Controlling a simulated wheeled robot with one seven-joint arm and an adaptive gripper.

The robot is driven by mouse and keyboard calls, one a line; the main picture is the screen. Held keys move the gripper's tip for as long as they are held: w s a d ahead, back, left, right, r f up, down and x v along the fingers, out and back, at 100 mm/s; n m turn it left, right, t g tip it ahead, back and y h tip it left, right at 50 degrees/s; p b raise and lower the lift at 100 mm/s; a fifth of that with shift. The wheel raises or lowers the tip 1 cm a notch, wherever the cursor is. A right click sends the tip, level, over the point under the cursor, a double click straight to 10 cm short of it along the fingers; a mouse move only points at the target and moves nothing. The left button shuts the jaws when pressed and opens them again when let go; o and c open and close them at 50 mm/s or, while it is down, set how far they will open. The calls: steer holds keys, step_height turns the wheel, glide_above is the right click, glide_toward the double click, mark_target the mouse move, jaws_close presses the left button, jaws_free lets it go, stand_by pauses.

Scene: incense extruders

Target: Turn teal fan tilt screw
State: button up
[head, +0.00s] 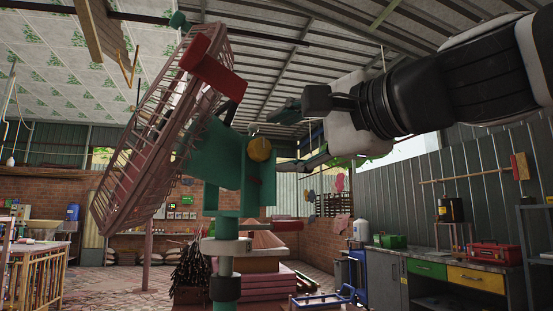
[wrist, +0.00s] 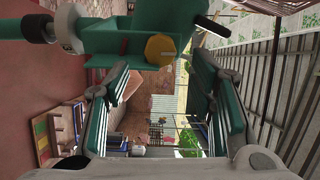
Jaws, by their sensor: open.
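The teal fan (head: 218,155) stands on a teal pole, with its reddish cage (head: 150,135) tilted to the left and a red part on top. The tilt screw is a round yellow-ochre knob (head: 259,149) on the right side of the teal housing. In the wrist view the knob (wrist: 160,49) is near the top centre, against the teal bracket. My gripper (head: 290,138) comes in from the right, beside the knob and apart from it. In the wrist view my gripper (wrist: 158,85) has its teal-padded fingers spread wide, with the knob beyond the gap between them.
A pale collar (head: 226,246) sits on the pole below the housing. A workbench with a green drawer (head: 426,268) and a red toolbox (head: 495,254) stands at the right. Stacked reddish boards (head: 250,287) lie behind the pole. The air around my gripper looks free.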

steer(key=v, duration=0.6)
steer(key=shift+s, duration=0.15)
steer(key=shift+d, duration=0.1)
